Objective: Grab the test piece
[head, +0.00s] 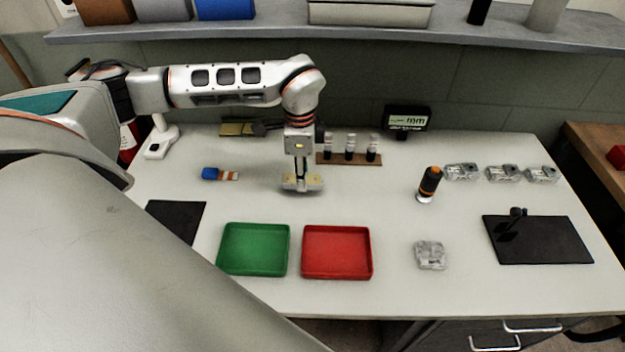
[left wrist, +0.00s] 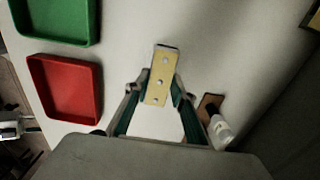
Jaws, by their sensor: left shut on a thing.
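The test piece (left wrist: 160,84) is a flat yellow plate with a row of round marks along it and a grey end. My left gripper (left wrist: 158,98) is shut on it, with a finger on each long side. In the head view my left gripper (head: 302,178) points straight down over the middle of the table, and the piece (head: 313,184) shows at its fingertips. Whether the piece touches the table or hangs just above it, I cannot tell. My right gripper is not in view.
A green tray (head: 221,252) and a red tray (head: 304,255) stand in front. A wooden rack (head: 340,161) with small bottles is close behind the gripper. An orange-black tool (head: 429,184), clear grey parts (head: 431,255) and a black mat (head: 560,240) lie right.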

